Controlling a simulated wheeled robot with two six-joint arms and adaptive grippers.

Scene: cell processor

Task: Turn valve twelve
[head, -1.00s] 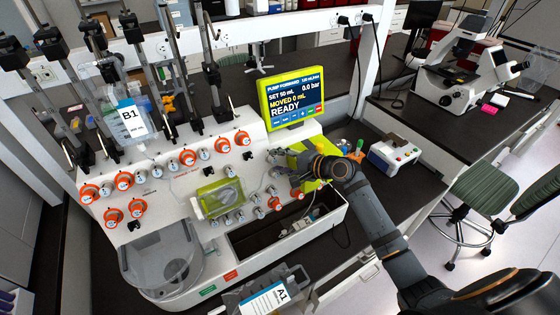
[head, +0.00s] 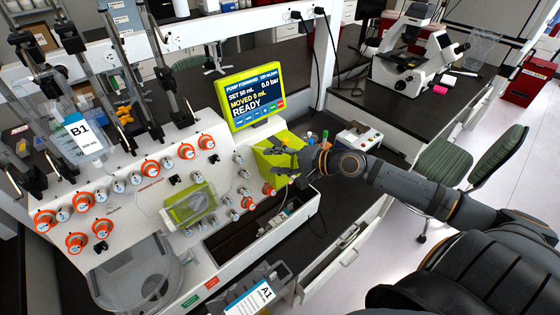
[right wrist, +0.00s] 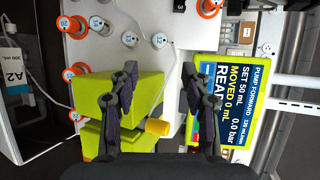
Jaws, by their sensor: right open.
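The cell processor (head: 140,190) stands at the left in the head view, its white panel lined with orange-ringed valve knobs (head: 150,167) and smaller white-grey knobs (head: 118,186). My right gripper (head: 278,161) is in front of the yellow-green block (head: 264,156) below the screen. In the right wrist view its fingers (right wrist: 163,100) are spread and hold nothing; the green block (right wrist: 92,98) is behind the left finger. White knobs (right wrist: 158,40) and orange knobs (right wrist: 208,6) lie beyond the fingertips. My left gripper is out of view.
The screen (head: 251,97) reads READY, close above the gripper; in the right wrist view it (right wrist: 228,105) is beside the right finger. A control box (head: 359,137) stands on the bench at right.

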